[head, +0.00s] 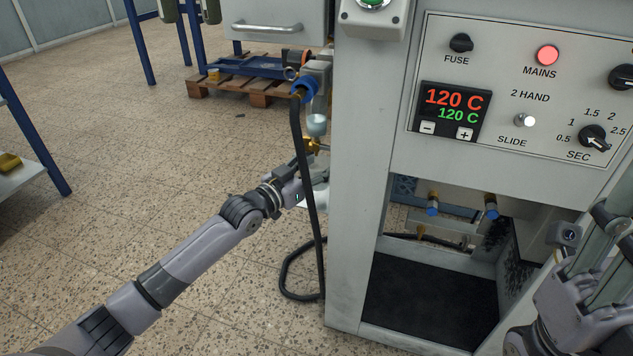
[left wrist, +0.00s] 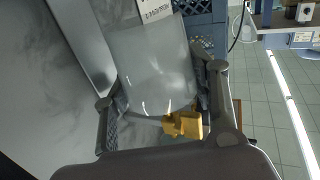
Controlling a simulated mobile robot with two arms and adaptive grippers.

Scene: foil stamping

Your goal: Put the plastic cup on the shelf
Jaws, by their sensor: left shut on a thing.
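A clear, pale plastic cup (left wrist: 152,65) fills the space between the fingers of my left gripper (left wrist: 160,95) in the left wrist view. The gripper is shut on the cup. In the head view my left gripper (head: 312,186) is beside the left side of the stamping machine, low behind a black hose. A pale bit of the cup (head: 315,202) seems to show there; most of it is hidden. My right gripper (head: 608,235) is at the right edge, cut off by the frame. The shelf is not clearly identifiable.
The machine (head: 358,180) with its control panel stands close right of the left gripper. The black hose (head: 308,190) hangs from an air fitting (head: 316,124) to the floor. A pallet (head: 245,88) is behind. A rack with a grey board (head: 20,175) is at left. Floor between is clear.

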